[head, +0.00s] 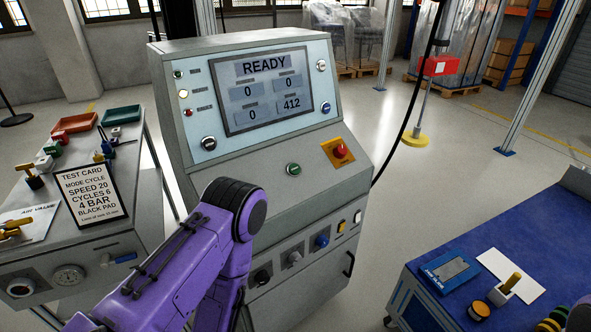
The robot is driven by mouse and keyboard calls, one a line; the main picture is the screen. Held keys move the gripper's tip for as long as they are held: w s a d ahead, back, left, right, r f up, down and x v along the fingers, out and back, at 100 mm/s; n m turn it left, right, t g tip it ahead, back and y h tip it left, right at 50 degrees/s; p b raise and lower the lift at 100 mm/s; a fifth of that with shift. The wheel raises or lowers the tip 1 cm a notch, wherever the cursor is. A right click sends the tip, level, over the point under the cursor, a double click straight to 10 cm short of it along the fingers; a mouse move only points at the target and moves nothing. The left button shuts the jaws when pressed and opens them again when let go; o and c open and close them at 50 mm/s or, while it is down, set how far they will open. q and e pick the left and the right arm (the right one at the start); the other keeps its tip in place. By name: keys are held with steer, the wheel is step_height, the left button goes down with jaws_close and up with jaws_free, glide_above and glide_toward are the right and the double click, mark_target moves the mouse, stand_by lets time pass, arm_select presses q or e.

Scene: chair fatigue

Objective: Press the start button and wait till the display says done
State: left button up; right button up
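The grey test console stands in the middle of the head view. Its display (265,90) reads READY at the top, with fields showing 0, 0, 0 and 412. A green button (293,169), which looks like the start button, sits on the sloped panel below the display; its label is too small to read. A red mushroom button (340,151) on a yellow plate is to its right. A purple arm of mine covers the console's lower left.
A black cable hangs right of the console. The floor between console and table is clear.

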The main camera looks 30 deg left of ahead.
arm_select(q)
jaws_close()
stand_by(1.6)
